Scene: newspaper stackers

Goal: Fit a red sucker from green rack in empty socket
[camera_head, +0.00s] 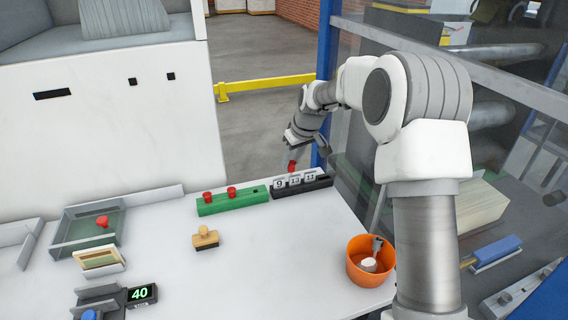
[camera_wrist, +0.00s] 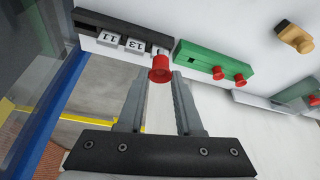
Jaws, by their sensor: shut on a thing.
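My gripper (camera_head: 296,153) is shut on a red sucker (camera_wrist: 160,70), which also shows below the fingers in the head view (camera_head: 292,167). The sucker hangs beside the black rack (camera_wrist: 147,29), partly covering its end nearest the green rack in the wrist view; contact cannot be told. The green rack (camera_head: 245,200) holds two red suckers, one at its left end (camera_head: 207,197) and one nearer the middle (camera_head: 231,192). A dark square opening at its right end holds no sucker. The black rack carries white number tags (camera_head: 295,179) and has a dark untagged opening at its far end.
A grey tray (camera_head: 75,240) at left holds another red sucker (camera_head: 102,221). A wooden stamp (camera_head: 205,238) stands mid-table. An orange bucket (camera_head: 352,270) is at right. A display reading 40 (camera_head: 142,294) is front left. A blue post (camera_head: 325,70) rises behind the table.

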